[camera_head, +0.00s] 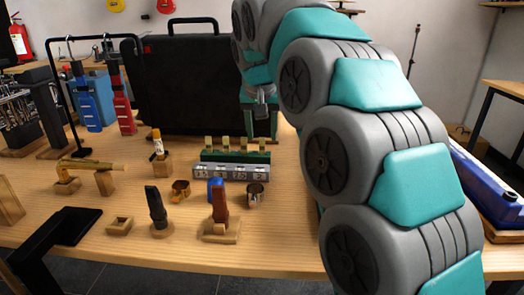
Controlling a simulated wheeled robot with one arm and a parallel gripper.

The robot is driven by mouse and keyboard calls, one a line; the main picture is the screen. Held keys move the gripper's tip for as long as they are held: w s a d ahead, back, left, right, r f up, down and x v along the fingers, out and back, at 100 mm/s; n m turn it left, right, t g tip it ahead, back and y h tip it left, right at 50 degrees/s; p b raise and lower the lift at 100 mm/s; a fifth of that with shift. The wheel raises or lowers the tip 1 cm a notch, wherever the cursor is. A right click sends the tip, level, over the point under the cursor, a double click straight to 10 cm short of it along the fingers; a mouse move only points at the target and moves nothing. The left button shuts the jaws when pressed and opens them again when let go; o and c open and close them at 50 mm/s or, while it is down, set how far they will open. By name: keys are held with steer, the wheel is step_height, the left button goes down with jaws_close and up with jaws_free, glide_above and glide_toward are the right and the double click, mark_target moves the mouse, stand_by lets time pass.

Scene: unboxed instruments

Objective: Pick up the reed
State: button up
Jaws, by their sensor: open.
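I cannot tell for certain which thing is the reed. A likely one is a small upright piece with a tan tip and a pale band (157,143), standing in a wooden block (160,165) left of the table's middle. My gripper (259,134) hangs in front of the black case, to the right of that piece and apart from it. Its teal fingers are spread, with nothing visible between them. The fingertips are small and partly blend with the things behind.
A black case (188,85) stands at the back. A green block with several tan pegs (236,155) sits behind a grey numbered strip (231,172). A black mouthpiece-like piece (156,207) and a reddish-brown piece (220,202) stand in front. A blue case (490,185) lies right of my arm.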

mark_target(262, 150)
steer(key=shift+x, duration=1.4)
jaws_close()
